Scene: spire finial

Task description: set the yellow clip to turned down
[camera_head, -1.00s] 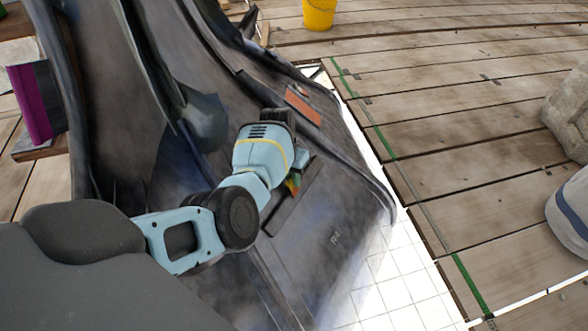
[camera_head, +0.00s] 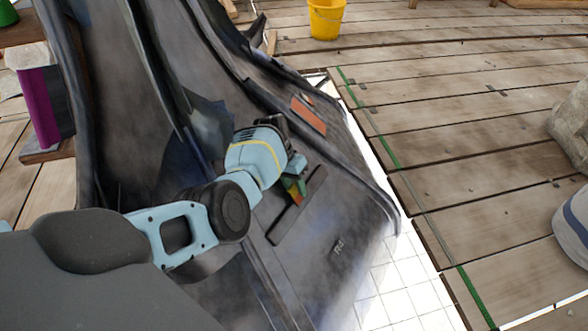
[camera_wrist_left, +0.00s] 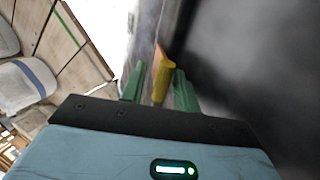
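The yellow clip (camera_wrist_left: 162,77) stands between the green fingers of my left gripper (camera_wrist_left: 158,86) in the left wrist view. A gap shows between it and the left finger; it overlaps or lies close to the right finger, and I cannot tell if they touch. In the head view, my left gripper (camera_head: 294,187) is low over the dark sloping panel (camera_head: 335,215), beside a long dark strip (camera_head: 297,207). A small yellow-orange patch shows at the fingers there, but the clip's setting is too small to tell. My right gripper is not in view.
An orange plate (camera_head: 309,115) is on the dark structure above the gripper. A yellow bucket (camera_head: 326,20) stands on the plank deck at the back. A purple-faced block (camera_head: 39,108) is at left. A striped rounded object (camera_head: 575,222) and a stone (camera_head: 572,125) are at right.

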